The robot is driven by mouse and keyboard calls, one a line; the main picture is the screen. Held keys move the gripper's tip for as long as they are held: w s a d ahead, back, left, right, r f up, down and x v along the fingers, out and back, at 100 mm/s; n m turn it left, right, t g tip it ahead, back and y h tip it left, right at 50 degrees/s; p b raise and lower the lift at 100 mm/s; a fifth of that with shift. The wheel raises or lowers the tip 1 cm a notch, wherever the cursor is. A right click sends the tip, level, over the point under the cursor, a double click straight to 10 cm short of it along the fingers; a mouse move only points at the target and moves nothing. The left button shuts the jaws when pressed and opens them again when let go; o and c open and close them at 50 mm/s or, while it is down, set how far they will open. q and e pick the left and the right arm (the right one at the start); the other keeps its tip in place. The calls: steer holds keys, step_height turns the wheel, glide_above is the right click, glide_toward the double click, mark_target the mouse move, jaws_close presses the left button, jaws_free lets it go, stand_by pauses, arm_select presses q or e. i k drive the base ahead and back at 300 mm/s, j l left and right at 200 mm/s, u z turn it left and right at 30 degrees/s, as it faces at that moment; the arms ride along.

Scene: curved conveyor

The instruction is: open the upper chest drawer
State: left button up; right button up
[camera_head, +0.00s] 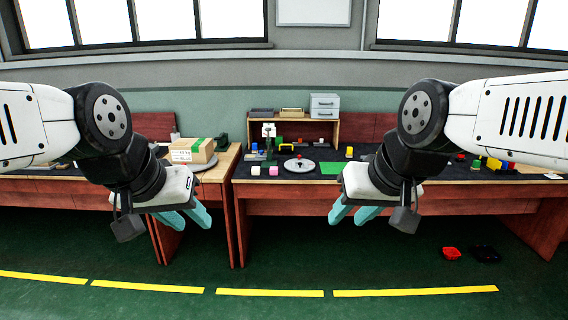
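A small grey chest (324,106) with two drawers, one above the other, stands on the wooden shelf at the back of the workbench. Its upper drawer (324,101) looks closed, with a small dark handle on its front. My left gripper (186,219) hangs in front of the bench at the left, its teal fingers apart and nothing between them. My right gripper (354,215) hangs in front of the bench right of centre, also with teal fingers apart and empty. Both are far from the chest, lower and nearer to me.
The floor before the bench is clear.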

mark_target(317, 102)
steer(key=i+j+z, duration=0.15)
steer(key=i, duration=1.95)
steer(key=i+j+z, duration=0.1)
steer(key=i+z, duration=0.15)
steer(key=i, duration=0.2)
steer(key=i+j+z, duration=0.25)
steer(key=i, duration=0.2)
steer(key=i+j+z, duration=0.25)
steer(key=i, duration=0.15)
steer(key=l, duration=0.1)
